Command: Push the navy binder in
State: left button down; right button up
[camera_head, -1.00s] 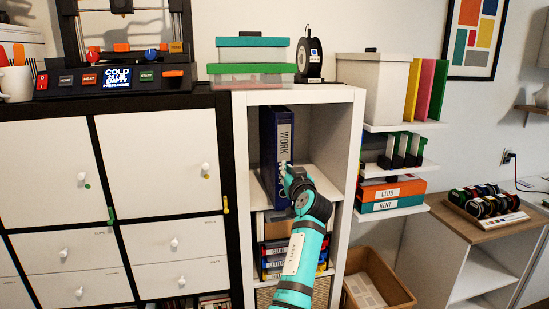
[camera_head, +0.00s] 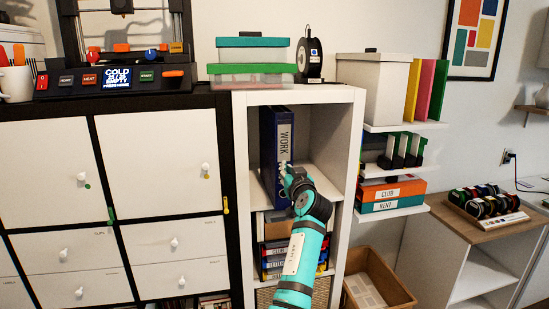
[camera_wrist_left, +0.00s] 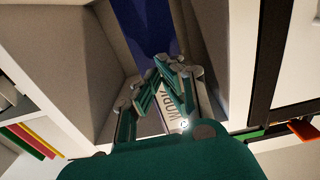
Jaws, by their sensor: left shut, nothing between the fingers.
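The navy binder (camera_head: 268,155) stands upright on the upper shelf of the white shelf unit, near its left wall, with a white label reading WORK on its spine. In the left wrist view the binder (camera_wrist_left: 150,25) lies straight ahead, its label partly hidden by the fingers. My left gripper (camera_head: 287,168) is shut and empty, its fingertips at the lower part of the spine. They appear to touch the spine or lie very close to it. The left gripper (camera_wrist_left: 168,62) also shows in the left wrist view with fingers together. My right gripper is not in view.
The white shelf unit (camera_head: 345,135) has free room right of the binder. Lower shelves hold several other binders (camera_head: 275,270). A dark-framed cabinet (camera_head: 226,150) stands left, a cardboard box (camera_head: 400,300) on the floor right, and small wall shelves (camera_head: 405,127) at right.

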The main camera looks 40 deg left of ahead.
pick_arm(q)
jog(key=shift+b+x, duration=2.5)
jog(key=shift+x, duration=1)
jog(key=p+v, duration=0.1)
jog(key=v, duration=1.1)
